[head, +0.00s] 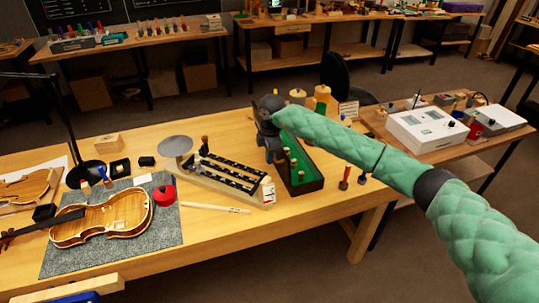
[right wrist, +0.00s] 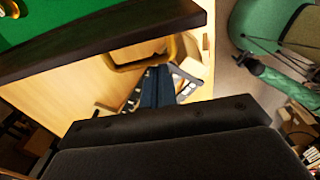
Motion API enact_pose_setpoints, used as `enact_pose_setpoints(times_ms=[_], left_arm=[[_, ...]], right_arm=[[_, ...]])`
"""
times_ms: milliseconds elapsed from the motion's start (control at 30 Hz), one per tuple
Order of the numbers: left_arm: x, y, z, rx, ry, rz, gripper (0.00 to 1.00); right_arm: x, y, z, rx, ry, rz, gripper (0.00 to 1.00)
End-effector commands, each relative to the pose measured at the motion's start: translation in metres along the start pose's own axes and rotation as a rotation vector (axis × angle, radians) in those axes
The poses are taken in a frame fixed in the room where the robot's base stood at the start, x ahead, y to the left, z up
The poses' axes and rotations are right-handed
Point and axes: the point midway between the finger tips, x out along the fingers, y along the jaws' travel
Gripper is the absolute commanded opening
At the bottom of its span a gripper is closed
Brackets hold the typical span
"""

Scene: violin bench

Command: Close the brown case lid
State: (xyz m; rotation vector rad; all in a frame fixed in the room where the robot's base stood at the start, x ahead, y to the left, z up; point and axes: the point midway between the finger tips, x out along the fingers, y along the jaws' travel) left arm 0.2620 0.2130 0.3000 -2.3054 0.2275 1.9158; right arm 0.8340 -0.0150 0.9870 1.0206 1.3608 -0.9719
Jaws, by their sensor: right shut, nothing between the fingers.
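A long dark-brown case (head: 304,187) with green lining lies open on the bench, right of centre in the head view. Small round-topped pieces stand inside it. I cannot make out its lid apart from its tray. My right gripper (head: 273,157) is shut and empty, at the left side of the case's far part; whether it touches is unclear. In the right wrist view, the shut fingers (right wrist: 157,78) point over the pale bench, and a dark-brown edge with green lining (right wrist: 105,35) crosses the upper left. My forearm hides the case's far right part. My left gripper is not in view.
A slotted wooden rack (head: 225,175) stands just left of the case. Further left are a red pot (head: 165,194) and a violin body (head: 105,219) on a grey mat (head: 160,235). Small bottles (head: 345,178) stand right of the case. The bench's front middle is clear.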

Motion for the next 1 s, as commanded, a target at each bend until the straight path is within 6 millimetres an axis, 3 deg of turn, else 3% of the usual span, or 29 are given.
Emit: enact_pose_setpoints(times_ms=[533,733,1000], left_arm=[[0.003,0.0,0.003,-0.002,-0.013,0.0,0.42],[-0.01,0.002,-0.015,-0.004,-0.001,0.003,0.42],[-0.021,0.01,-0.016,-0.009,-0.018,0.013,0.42]], right_arm=[[-0.001,0.0,0.005,0.002,0.03,-0.001,0.0],[-0.004,0.0,0.01,0.002,0.064,-0.002,0.0],[-0.007,0.001,0.02,0.004,0.132,-0.002,0.0]])
